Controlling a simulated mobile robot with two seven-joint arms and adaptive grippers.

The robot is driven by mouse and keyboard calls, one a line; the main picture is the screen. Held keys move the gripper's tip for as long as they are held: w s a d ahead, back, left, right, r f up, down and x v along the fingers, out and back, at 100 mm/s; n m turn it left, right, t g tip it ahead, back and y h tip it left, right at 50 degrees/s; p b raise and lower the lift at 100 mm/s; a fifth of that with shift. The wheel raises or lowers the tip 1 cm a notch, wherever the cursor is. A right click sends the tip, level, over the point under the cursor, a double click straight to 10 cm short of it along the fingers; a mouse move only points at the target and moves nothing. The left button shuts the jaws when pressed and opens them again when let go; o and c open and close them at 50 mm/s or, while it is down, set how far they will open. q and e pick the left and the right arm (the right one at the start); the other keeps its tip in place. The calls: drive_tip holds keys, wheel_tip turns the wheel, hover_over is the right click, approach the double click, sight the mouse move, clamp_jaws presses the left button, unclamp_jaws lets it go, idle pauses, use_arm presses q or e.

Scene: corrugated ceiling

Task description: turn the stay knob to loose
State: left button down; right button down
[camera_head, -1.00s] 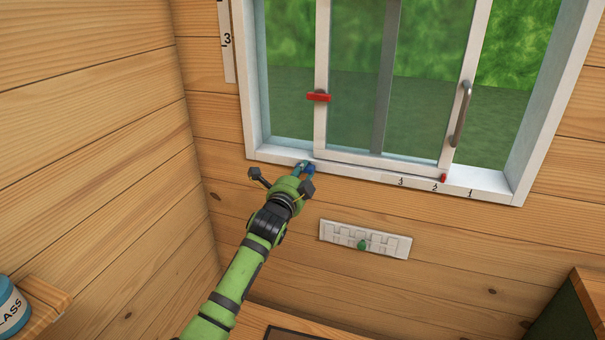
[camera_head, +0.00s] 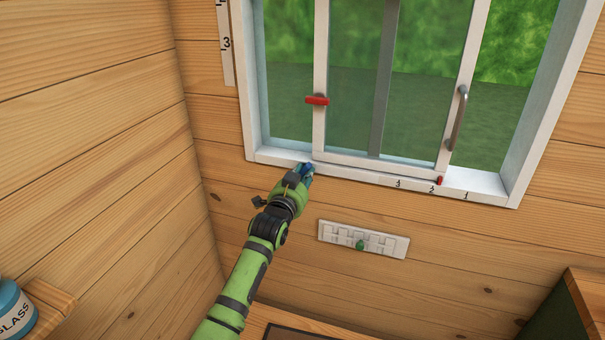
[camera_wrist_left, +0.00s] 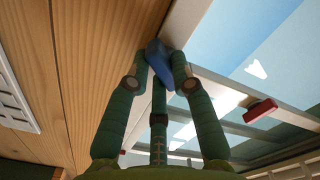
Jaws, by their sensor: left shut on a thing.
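The blue stay knob (camera_head: 310,167) sits at the lower left of the sliding window's frame, by the sill. In the left wrist view the knob (camera_wrist_left: 159,62) shows between the fingertips, and its setting cannot be read. My left gripper (camera_head: 306,173) is shut on the knob, and its fingers (camera_wrist_left: 163,64) press on it from both sides. They partly hide it in the head view. My right gripper is not in view.
The sliding window pane (camera_head: 350,90) carries a red latch (camera_head: 317,100) and a grey handle (camera_head: 459,118). A small red pointer (camera_head: 439,180) stands by the numbered sill scale (camera_head: 398,184). Below is a white slotted plate (camera_head: 335,232) with a green knob (camera_head: 360,245). A wood wall stands at left.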

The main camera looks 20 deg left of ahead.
use_arm(q)
drive_tip(key=n+p, duration=0.1)
drive_tip(key=n, duration=0.5)
drive_tip(key=shift+r, duration=0.15)
drive_tip(key=n+p, duration=0.1)
drive_tip(key=n, duration=0.5)
drive_tip(key=shift+r+n, duration=0.1)
drive_tip(key=shift+n, duration=0.3)
drive_tip(key=n+p, duration=0.1)
drive_tip(key=n, duration=0.5)
drive_tip(key=shift+r, duration=0.1)
drive_tip(key=n+p, duration=0.1)
drive_tip(key=n, duration=0.5)
drive_tip(key=shift+a+n, duration=0.15)
drive_tip(key=shift+n, duration=0.15)
drive_tip(key=c, duration=1.1)
unclamp_jaws()
drive_tip(key=shift+o, duration=0.2)
